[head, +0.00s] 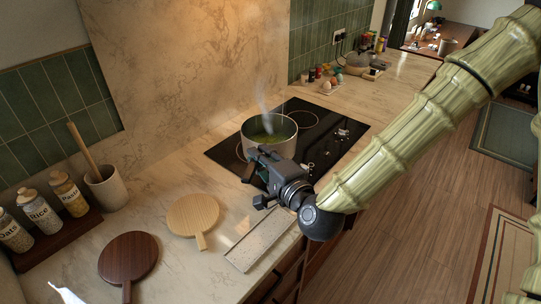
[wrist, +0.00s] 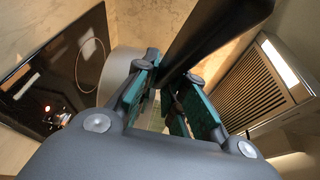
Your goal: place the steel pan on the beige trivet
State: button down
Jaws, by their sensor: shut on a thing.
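The steel pan (head: 270,148) is upright over the black cooktop, with greenish contents and steam rising. I cannot tell whether its base touches the glass. In the wrist view its grey side (wrist: 118,75) shows behind the left finger. My gripper (head: 257,167) is at the pan's near side, shut on its dark handle (wrist: 215,30), which runs up and right from between the fingers in the wrist view. The beige trivet (head: 193,214), round with a short handle, lies bare on the counter, left of and nearer than the pan.
A dark brown paddle-shaped board (head: 128,257) lies left of the trivet. A pale rectangular tray (head: 259,239) lies at the counter's front edge, below my gripper. Labelled jars (head: 69,194) and a utensil crock (head: 106,187) stand at left. Eggs and spice jars (head: 318,73) are beyond the cooktop (head: 345,132).

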aim_at(177, 224)
jog(key=u, duration=0.05)
jog(key=k, duration=0.9)
